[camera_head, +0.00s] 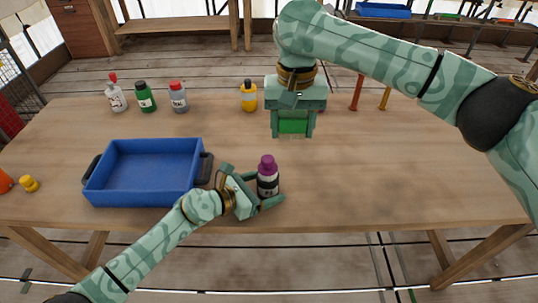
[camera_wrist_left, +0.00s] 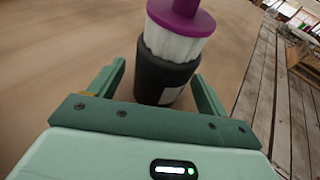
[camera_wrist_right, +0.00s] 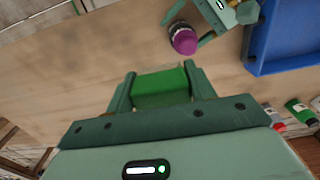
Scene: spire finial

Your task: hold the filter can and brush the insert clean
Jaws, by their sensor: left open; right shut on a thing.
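The filter can (camera_head: 268,189) is black with a pale label and stands upright near the table's front edge. A white pleated insert with a purple top (camera_head: 267,164) sits in it; the pleats show clearly in the left wrist view (camera_wrist_left: 172,46). My left gripper (camera_head: 252,188) is open, with its fingers on either side of the can (camera_wrist_left: 163,78); contact cannot be told. My right gripper (camera_head: 293,135) is shut on a green block-like thing (camera_wrist_right: 162,88), perhaps the brush, held above the table to the can's upper right. No bristles show.
A blue tray (camera_head: 150,200) with dark handles stands left of the can, close to my left gripper. Several bottles, including a green one (camera_head: 145,97) and a yellow one (camera_head: 249,97), line the back. The table's right side is clear.

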